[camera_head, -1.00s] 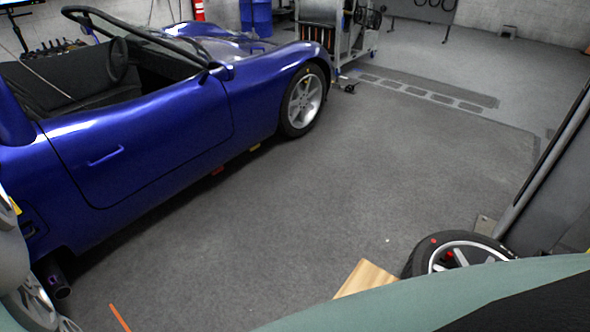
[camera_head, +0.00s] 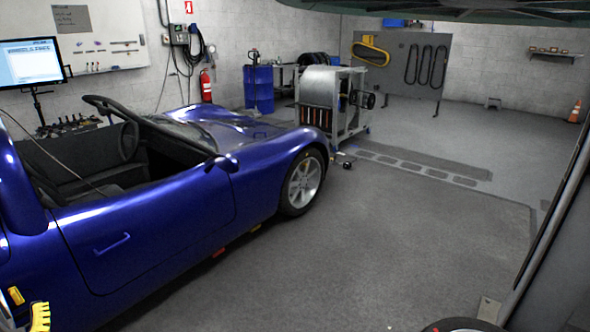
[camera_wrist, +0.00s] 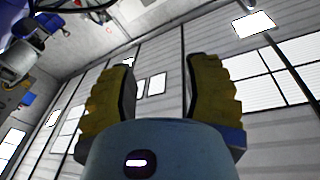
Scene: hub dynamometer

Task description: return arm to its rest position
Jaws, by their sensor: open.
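My gripper (camera_wrist: 162,62) shows in the wrist view with its two yellow, ridged fingers spread apart. Nothing is between them. They point up toward the ceiling, with its bright windows and panels behind. In the head view, yellow ridged pieces show at the lower left edge, in front of the blue car (camera_head: 150,225); they look like my fingers, cut off by the frame. Most of my arm is out of the head view.
The blue open car fills the left. A wheeled metal cart (camera_head: 335,105), a blue drum (camera_head: 258,88) and a red extinguisher (camera_head: 206,86) stand at the back. A wheel (camera_head: 462,325) shows at the bottom edge. The grey floor (camera_head: 400,240) in the middle is clear.

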